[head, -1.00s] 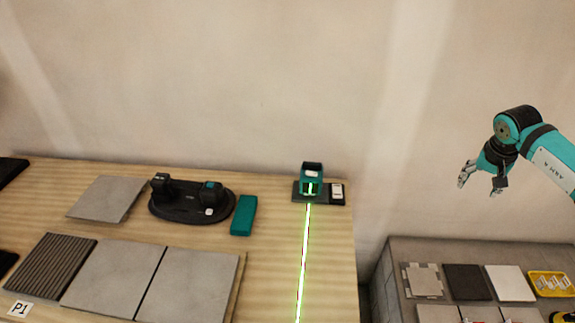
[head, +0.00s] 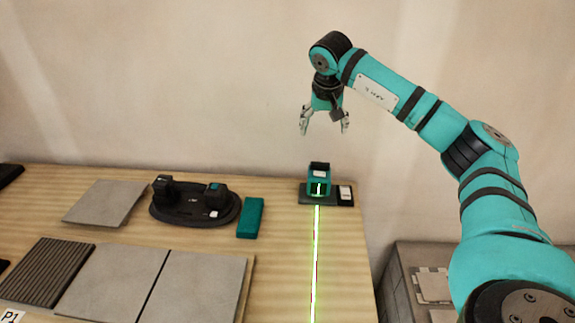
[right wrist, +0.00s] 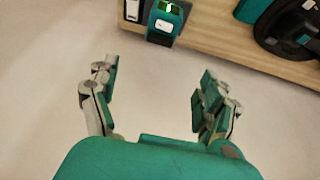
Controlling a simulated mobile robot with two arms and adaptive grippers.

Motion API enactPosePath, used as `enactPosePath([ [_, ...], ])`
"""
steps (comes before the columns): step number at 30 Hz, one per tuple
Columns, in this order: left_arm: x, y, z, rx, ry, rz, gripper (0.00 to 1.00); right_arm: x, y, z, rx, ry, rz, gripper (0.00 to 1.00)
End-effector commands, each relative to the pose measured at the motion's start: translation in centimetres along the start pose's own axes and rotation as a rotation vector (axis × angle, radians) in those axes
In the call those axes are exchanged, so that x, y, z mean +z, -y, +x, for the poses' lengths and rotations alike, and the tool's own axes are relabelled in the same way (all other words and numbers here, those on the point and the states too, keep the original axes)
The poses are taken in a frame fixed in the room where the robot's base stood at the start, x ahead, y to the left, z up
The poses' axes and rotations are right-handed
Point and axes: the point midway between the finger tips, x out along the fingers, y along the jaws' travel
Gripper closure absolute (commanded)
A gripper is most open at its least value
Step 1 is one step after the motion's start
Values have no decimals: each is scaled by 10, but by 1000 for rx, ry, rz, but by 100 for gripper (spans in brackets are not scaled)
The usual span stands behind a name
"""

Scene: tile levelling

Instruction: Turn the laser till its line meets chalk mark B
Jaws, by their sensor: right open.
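The teal and black laser (head: 319,180) stands on a dark base plate near the back right corner of the wooden bench. Its bright green line (head: 315,265) runs from it toward the bench's front edge. The laser also shows at the top of the right wrist view (right wrist: 165,22). My right gripper (head: 324,122) is open and empty, pointing down above the laser and apart from it. Its two spread fingers frame bare floor or wall in the right wrist view (right wrist: 155,100). I cannot make out chalk mark B. My left gripper is not in view.
A black suction lifter (head: 195,202) and a teal block (head: 250,217) lie left of the laser. Grey tiles (head: 195,288) and a ribbed dark panel (head: 47,270) cover the bench's front left. A lower grey block (head: 405,275) stands to the right. A wall rises behind the bench.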

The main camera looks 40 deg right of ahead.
Motion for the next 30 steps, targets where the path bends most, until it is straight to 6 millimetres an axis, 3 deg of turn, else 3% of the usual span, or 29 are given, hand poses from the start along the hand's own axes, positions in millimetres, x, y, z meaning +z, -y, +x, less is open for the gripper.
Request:
enactPosePath([
  [5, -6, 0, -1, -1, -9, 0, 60, 0, -1, 14, 3, 1, 1, 19],
  [12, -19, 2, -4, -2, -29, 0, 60, 1, 0, 64, 3, 3, 0, 19],
  [24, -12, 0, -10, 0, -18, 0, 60, 1, 0, 146, 2, 2, 0, 19],
  [30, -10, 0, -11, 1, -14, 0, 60, 0, 0, 168, 1, 0, 0, 19],
])
